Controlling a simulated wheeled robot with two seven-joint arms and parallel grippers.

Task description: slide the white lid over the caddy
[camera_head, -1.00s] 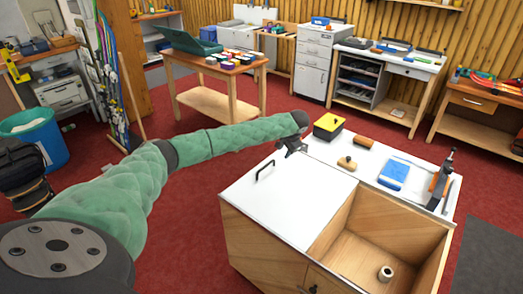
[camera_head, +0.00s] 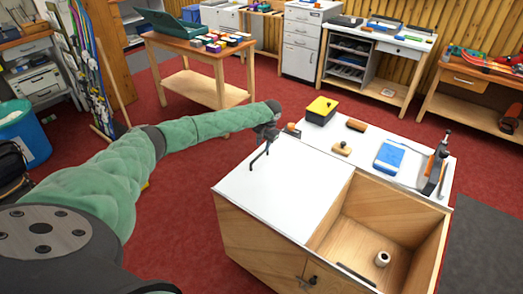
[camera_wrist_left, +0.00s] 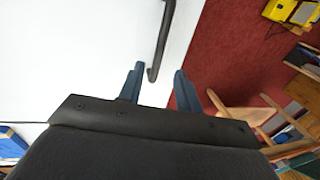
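The white lid (camera_head: 290,185) lies flat over the left part of the wooden caddy (camera_head: 385,215), leaving the right part of its box open. A black bar handle (camera_head: 258,160) stands near the lid's left edge. My left gripper (camera_head: 268,144) is at that handle, above the lid's far left corner. In the left wrist view, the two blue fingers of my left gripper (camera_wrist_left: 158,70) are spread apart, with one end of the black handle (camera_wrist_left: 162,40) between them. I see no finger closed on it. My right gripper is not in view.
A white spool (camera_head: 382,258) stands inside the open part. On the top behind lie a yellow-and-black box (camera_head: 321,110), a wooden-handled tool (camera_head: 342,148), a blue pad (camera_head: 389,157) and an upright tool (camera_head: 436,170). Red floor lies free to the left.

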